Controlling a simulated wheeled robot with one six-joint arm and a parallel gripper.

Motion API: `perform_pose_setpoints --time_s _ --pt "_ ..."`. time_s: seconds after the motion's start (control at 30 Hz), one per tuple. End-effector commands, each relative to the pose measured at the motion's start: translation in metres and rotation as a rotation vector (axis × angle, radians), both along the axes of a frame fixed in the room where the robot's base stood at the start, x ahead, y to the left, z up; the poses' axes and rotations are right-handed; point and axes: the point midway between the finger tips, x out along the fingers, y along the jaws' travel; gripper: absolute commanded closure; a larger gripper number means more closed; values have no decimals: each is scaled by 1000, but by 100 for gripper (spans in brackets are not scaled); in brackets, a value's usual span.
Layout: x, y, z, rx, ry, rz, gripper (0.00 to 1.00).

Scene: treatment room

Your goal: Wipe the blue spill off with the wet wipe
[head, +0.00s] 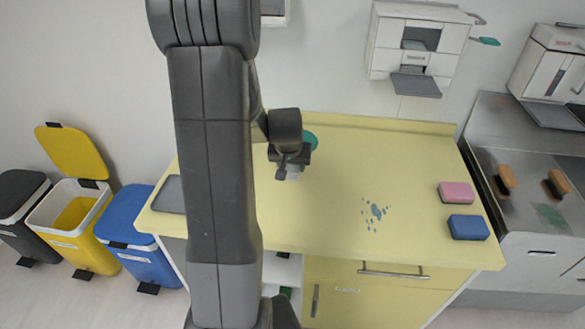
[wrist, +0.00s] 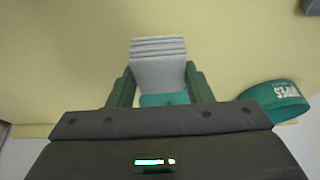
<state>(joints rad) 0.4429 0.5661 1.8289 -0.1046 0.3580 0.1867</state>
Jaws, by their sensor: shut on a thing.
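The blue spill (head: 375,211) is a cluster of dark blue spots and drops on the yellow counter, right of centre in the head view. My gripper (head: 290,166) is to the left of the spill and towards the back of the counter. In the wrist view my gripper (wrist: 161,88) is shut on a pale grey, folded wet wipe (wrist: 158,70) that sticks out past the fingers. The wipe also shows below the gripper in the head view (head: 293,173). A teal wipes tub (wrist: 275,101) is beside the gripper; in the head view the arm partly hides it (head: 311,140).
A pink sponge (head: 456,192) and a blue sponge (head: 468,227) lie right of the spill on the counter (head: 330,220). A grey tray (head: 168,195) is at the left end. Several bins stand left; a metal worktop with brushes (head: 507,177) is right. The counter between gripper and spill is clear.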

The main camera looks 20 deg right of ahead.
Motion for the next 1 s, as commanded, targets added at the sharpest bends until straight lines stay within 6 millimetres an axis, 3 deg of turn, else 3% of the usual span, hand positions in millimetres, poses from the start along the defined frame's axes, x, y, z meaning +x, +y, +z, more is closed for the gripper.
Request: perform_pose_setpoints --time_s 0.4,1.0 --pt "4 3 36 0 -1 4 87" --pt "4 4 36 -1 -1 6 87"
